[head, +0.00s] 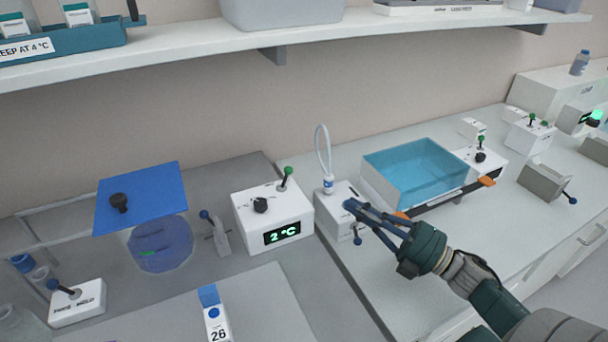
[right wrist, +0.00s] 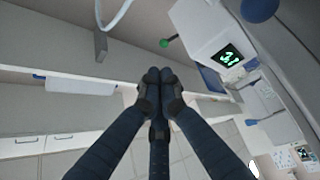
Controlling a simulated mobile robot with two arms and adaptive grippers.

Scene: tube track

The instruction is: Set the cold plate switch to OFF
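A white control box (head: 272,222) with a lit green "2 °C" display stands left of centre in the head view. On its top are a green-tipped lever switch (head: 287,174) and a black knob (head: 260,205). I cannot read any switch label. In the right wrist view the box (right wrist: 213,42) is at the upper right, with the green tip (right wrist: 165,43) beside it. My right gripper (head: 350,206) is right of this box, over a smaller white box. Its fingertips (right wrist: 160,76) are together, with nothing seen between them. My left gripper is out of view.
The smaller white box (head: 337,196) carries a looped white tube and a blue-tipped lever (head: 357,239). A blue water bath (head: 415,172) stands right of it. A blue-lidded jar (head: 160,245) is at left. A shelf (head: 200,47) runs above the bench.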

